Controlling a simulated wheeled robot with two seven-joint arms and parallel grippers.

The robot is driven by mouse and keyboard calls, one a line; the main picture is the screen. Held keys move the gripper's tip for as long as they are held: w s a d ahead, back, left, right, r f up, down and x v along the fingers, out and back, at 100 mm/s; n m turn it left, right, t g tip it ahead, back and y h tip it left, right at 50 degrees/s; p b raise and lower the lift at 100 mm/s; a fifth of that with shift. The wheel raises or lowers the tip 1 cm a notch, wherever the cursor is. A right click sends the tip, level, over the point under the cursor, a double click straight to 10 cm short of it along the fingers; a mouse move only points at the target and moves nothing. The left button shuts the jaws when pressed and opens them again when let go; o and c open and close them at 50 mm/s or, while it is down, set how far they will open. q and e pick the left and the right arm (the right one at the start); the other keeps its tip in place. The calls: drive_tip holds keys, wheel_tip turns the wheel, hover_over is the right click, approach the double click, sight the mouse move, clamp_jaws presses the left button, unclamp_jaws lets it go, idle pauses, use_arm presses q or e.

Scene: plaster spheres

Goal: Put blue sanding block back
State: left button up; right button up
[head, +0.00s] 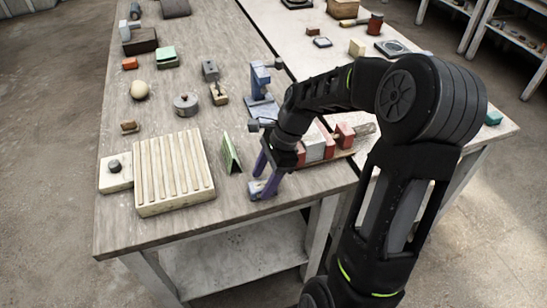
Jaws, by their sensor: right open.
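A small grey-blue block (256,188), which looks like the blue sanding block, lies near the front edge of the wooden table. My right gripper (266,179) reaches down over it with purple fingers spread apart. The fingertips are at or just beside the block. I cannot tell whether they touch it. Part of the block is hidden by the fingers. My left gripper is not in view.
A green folded card (231,154) stands close left of the gripper. A ribbed cream board (174,171) lies farther left. Red and white blocks (316,146) sit behind my right gripper. A blue stand (261,82) is farther back.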

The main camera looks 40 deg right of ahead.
drive_tip(key=v, duration=0.9)
drive_tip(key=shift+r, duration=0.4)
drive_tip(key=shift+s+f, duration=0.1)
drive_tip(key=shift+s, duration=0.05)
